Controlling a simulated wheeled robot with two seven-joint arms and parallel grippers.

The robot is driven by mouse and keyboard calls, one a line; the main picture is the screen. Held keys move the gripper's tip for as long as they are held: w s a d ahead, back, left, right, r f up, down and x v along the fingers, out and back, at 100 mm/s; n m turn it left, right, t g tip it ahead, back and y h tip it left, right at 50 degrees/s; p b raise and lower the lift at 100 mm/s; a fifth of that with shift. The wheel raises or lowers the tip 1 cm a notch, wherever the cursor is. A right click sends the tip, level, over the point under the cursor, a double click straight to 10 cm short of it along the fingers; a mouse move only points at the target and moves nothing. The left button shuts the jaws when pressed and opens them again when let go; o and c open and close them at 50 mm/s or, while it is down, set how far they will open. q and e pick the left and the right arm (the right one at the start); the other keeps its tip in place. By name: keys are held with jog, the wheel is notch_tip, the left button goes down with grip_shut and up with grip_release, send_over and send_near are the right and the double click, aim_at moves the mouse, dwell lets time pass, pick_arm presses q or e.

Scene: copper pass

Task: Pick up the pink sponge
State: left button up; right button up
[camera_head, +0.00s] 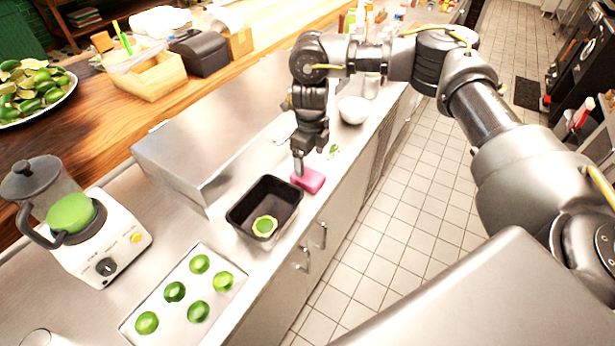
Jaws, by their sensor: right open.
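The pink sponge (311,181) lies on the steel counter (213,232) near its front edge, just behind a black tray. My right gripper (299,172) points down at the sponge, with its fingertips at the sponge's left end. The gripper is open; I cannot tell whether the fingers touch the sponge or stand around it. My left gripper is not in view.
The black tray (240,224) with a cut lime in it stands close to the sponge. A metal tray (176,309) with several limes, a blender (95,235) and a steel box (205,185) are nearby. A white bowl (353,110) stands farther back.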

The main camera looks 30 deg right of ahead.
aim_at(308, 175)
jog(key=shift+w+f, duration=0.1)
jog(key=shift+f, duration=0.6)
jog(key=shift+w+f, duration=0.1)
jog(key=shift+f, duration=0.55)
jog(key=shift+w+f+p, duration=0.15)
jog(key=shift+f+p, duration=0.3)
jog(key=shift+f, duration=0.75)
jog(key=shift+w+f+p, duration=0.1)
jog(key=shift+f+p, duration=0.3)
jog(key=shift+f, duration=0.75)
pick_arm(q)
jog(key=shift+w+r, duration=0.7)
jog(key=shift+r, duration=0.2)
pick_arm(e)
jog(key=shift+c, duration=0.4)
jog(key=c, duration=1)
